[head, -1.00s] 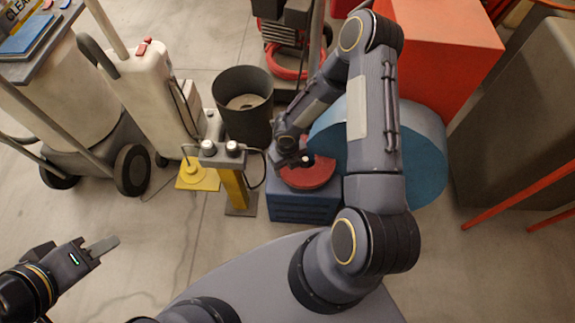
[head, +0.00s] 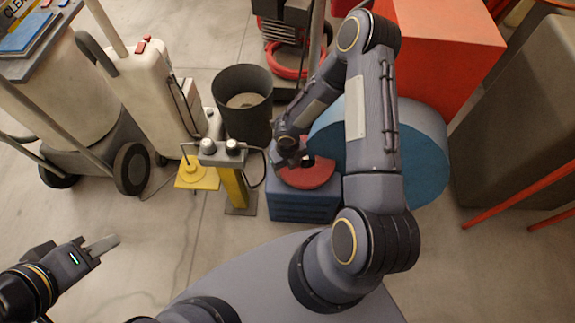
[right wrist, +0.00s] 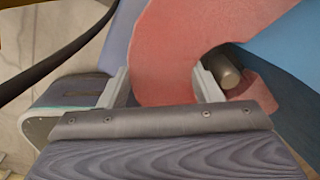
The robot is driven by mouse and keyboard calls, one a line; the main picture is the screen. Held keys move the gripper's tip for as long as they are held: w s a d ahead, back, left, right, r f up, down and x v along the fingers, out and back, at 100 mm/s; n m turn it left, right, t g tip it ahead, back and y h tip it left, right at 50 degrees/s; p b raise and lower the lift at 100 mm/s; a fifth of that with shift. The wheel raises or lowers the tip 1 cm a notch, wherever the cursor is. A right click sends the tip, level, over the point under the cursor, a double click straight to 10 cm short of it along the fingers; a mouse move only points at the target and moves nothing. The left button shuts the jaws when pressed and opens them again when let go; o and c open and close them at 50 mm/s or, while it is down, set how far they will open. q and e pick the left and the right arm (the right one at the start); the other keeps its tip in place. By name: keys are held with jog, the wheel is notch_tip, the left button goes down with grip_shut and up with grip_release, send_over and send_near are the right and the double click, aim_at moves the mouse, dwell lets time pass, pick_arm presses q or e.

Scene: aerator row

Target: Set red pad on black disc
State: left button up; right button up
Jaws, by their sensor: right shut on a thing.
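The red pad (head: 312,176) is a round, flat piece at the top of the blue box (head: 304,208), in the middle of the head view. In the right wrist view the pad (right wrist: 178,45) is a ring with a hole, and a metal peg (right wrist: 222,68) shows at the hole. My right gripper (right wrist: 160,90) is shut on the pad's band, one finger on each side. I cannot tell if the pad is clear of the box. My left gripper (head: 108,244) is away at the lower left, beside nothing. I cannot make out a black disc.
A yellow post (head: 235,188) and a dark bin (head: 246,120) stand left of the box. A blue drum (head: 425,150) is close on its right. A red-ringed machine (head: 285,62) stands behind. The floor near my left gripper is clear.

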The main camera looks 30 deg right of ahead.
jog(key=shift+f, duration=0.1)
jog(key=o, duration=0.7)
notch_tip(320, 180, up, 11)
jog(key=p, duration=1)
